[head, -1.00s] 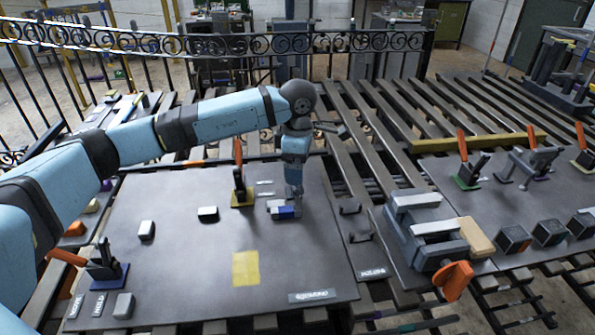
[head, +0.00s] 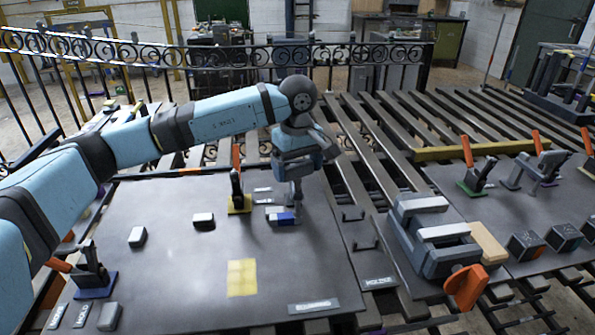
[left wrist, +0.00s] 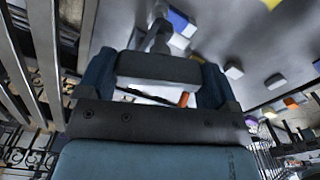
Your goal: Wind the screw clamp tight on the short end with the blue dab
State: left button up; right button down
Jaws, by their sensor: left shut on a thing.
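My left gripper (head: 298,170) is over the back right part of the dark board, pointing down. In the left wrist view its two fingers are shut on a dark grey crosspiece (left wrist: 160,68) with a stem reaching away; this looks like the screw clamp's handle. In the head view the stem runs down beside a small block with a blue dab (head: 285,218) and a white part. The blue shows in the left wrist view (left wrist: 178,20). Whether the clamp's jaw touches the block cannot be told. My right gripper is not in view.
A toggle clamp with an orange lever (head: 237,185) stands close left of the blue dab. A large grey vise (head: 435,235) with an orange handle stands to the right. A yellow patch (head: 242,278) marks the board, whose front middle is mostly clear.

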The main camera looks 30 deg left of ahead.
aim_at(298, 164)
pick_arm(q)
jog(key=shift+w+r+m+b, duration=0.1)
jog(key=shift+r+m+b, duration=0.15)
jog(key=shift+m, duration=0.55)
jog(key=o, duration=0.7)
jog(key=shift+f, duration=0.1)
jog(key=shift+o, duration=0.2)
notch_tip(298, 164, up, 14)
jog(key=shift+p, duration=0.35)
